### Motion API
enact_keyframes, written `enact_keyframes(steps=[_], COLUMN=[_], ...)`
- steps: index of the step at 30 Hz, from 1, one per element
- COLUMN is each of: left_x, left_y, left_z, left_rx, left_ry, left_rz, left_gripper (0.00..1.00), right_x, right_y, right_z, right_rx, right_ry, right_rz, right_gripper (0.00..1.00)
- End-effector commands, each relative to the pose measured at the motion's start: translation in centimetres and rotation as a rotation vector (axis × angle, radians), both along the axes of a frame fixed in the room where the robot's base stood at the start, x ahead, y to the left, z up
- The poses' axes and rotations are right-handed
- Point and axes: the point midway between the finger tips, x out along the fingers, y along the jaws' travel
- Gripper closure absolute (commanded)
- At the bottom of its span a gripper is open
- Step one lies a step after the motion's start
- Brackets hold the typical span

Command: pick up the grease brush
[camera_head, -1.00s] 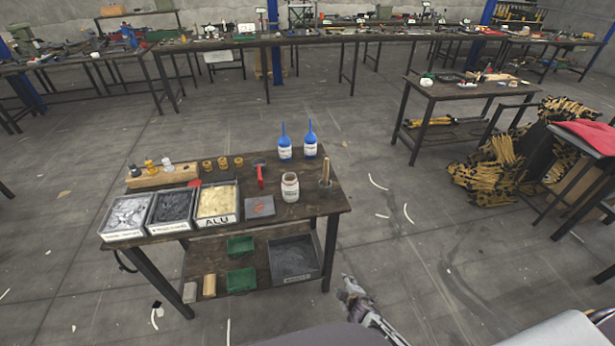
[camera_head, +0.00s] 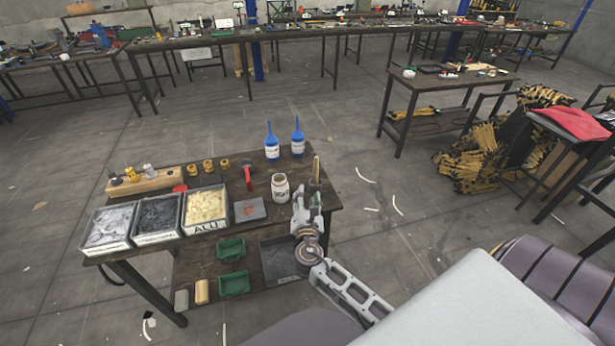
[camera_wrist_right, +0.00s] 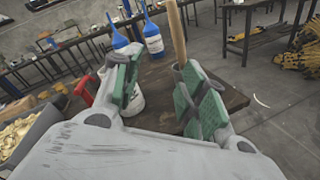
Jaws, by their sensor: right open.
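The grease brush shows as an upright wooden handle (camera_head: 316,168) near the right end of the small workbench (camera_head: 250,170). It also shows in the right wrist view (camera_wrist_right: 177,35), just beyond the right-hand finger, which hides its lower part. A white labelled jar (camera_head: 280,188) stands to its left; in the wrist view the left-hand finger partly covers the jar. My right gripper (camera_head: 307,192) is at the bench's right front edge, in front of the brush. In the wrist view its green-padded fingers (camera_wrist_right: 160,85) are apart and nothing is held between them. My left gripper is out of view.
Two blue bottles (camera_head: 298,142) stand behind the jar. A red-handled tool (camera_head: 247,175) and a grey block (camera_head: 250,209) lie to its left. Labelled trays (camera_head: 205,208) fill the left side. The floor right of the bench is open.

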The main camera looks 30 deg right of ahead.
Motion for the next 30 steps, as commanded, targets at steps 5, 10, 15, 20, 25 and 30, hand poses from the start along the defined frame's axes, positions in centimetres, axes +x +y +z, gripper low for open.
enact_keyframes(steps=[5, 10, 15, 20, 25, 30], left_x=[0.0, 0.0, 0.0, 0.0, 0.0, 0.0], left_y=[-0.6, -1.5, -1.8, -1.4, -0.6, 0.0], left_z=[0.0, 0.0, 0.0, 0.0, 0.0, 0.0], left_rx=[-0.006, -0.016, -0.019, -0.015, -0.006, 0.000], left_ry=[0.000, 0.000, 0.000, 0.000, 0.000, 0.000], left_rz=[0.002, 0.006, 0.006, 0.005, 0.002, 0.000], left_gripper=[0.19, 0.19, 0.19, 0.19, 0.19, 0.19], right_x=[-0.7, -1.3, -1.5, -1.5, -1.4, -1.4], right_y=[-1.3, -2.1, -2.3, -2.3, -2.3, -2.3], right_z=[1.1, 1.2, 1.2, 1.2, 1.1, 1.1], right_rx=[-0.215, -0.365, -0.463, -0.502, -0.506, -0.504], right_ry=[0.076, 0.169, 0.237, 0.262, 0.264, 0.263], right_rz=[-0.059, -0.100, -0.109, -0.107, -0.106, -0.106], right_gripper=[0.58, 0.58, 0.58, 0.58, 0.58, 0.58])
